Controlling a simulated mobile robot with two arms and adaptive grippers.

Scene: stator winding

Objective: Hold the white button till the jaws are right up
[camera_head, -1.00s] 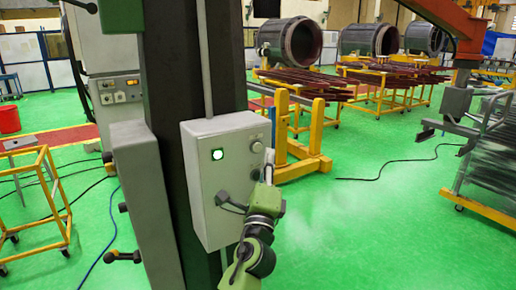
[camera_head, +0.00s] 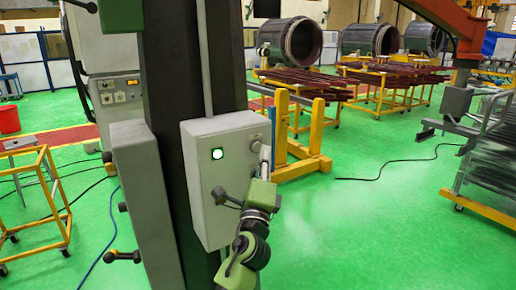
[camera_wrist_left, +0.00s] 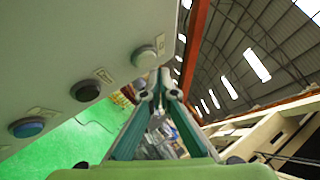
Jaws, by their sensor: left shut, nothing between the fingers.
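The grey control box (camera_head: 215,200) is fixed to a dark column, with a lit green-white lamp (camera_head: 217,153) on its front. In the left wrist view, a white button (camera_wrist_left: 144,57), a black button (camera_wrist_left: 86,90) and a blue button (camera_wrist_left: 27,127) sit in a row on a pale panel. My left gripper (camera_head: 265,150) is shut and empty at the box's upper right edge. In the left wrist view its fingertips (camera_wrist_left: 165,75) are close beside the white button; I cannot tell whether they touch it. My right gripper is not in view. I cannot make out the jaws.
A grey block (camera_head: 145,200) with a black-knobbed lever (camera_head: 122,256) stands left of the column. A yellow stand (camera_head: 298,135) and large cylinders (camera_head: 290,40) are behind.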

